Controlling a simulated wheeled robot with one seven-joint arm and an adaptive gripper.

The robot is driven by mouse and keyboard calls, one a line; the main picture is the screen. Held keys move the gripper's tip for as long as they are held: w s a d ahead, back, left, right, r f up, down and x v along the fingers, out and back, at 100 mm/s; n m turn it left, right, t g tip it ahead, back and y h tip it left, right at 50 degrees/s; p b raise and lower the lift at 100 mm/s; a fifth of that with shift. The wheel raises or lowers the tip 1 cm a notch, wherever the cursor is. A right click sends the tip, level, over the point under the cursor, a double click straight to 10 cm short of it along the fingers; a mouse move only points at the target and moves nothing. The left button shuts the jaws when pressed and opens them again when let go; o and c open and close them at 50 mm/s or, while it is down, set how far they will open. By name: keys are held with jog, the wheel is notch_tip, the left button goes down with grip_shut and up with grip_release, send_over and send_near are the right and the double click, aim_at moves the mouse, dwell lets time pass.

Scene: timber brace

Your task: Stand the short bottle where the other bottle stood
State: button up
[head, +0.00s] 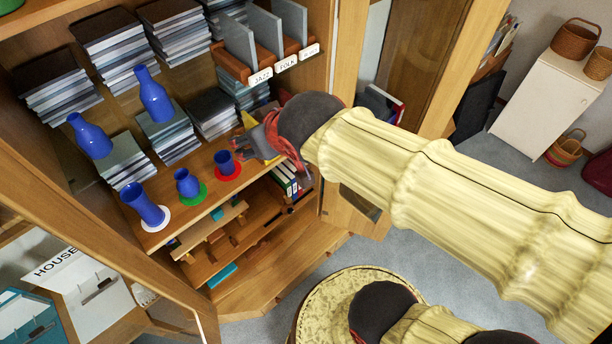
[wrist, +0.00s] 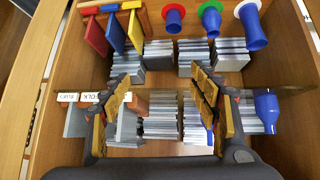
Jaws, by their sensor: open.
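Several blue vessels stand in the open cabinet. One narrow-necked bottle (head: 90,138) is at the left and a taller-looking one (head: 155,98) is farther back. A small necked bottle (head: 187,184) stands on a green disc (head: 201,197). A flared blue vase (head: 143,206) stands on a white disc (head: 162,221), and a blue cup (head: 226,163) on a red disc (head: 231,175). I cannot tell for certain which is the short bottle. My gripper (head: 270,150) is right of the cup, open and empty; its spread fingers (wrist: 162,80) show in the wrist view above stacked cases.
Stacks of cases (head: 112,42) fill the shelf behind the bottles. A labelled rack (head: 262,72) stands at the back right. A yellow divider (wrist: 135,30) and others stand near the gripper. The cabinet's side wall (head: 330,60) is close to my arm.

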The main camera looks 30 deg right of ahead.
jog(key=s+d+f+g, duration=0.1)
jog(key=s+d, duration=0.1)
jog(key=s, duration=0.4)
jog(key=s+d+f+m+g, duration=0.1)
jog(key=s+d+f+g, duration=0.1)
jog(key=s, duration=0.4)
jog(key=shift+d+f+m+h, duration=0.2)
jog(key=shift+d+m+h, duration=0.1)
jog(key=shift+s, duration=0.1)
notch_tip(320, 180, down, 22)
jog(key=b, duration=2.2)
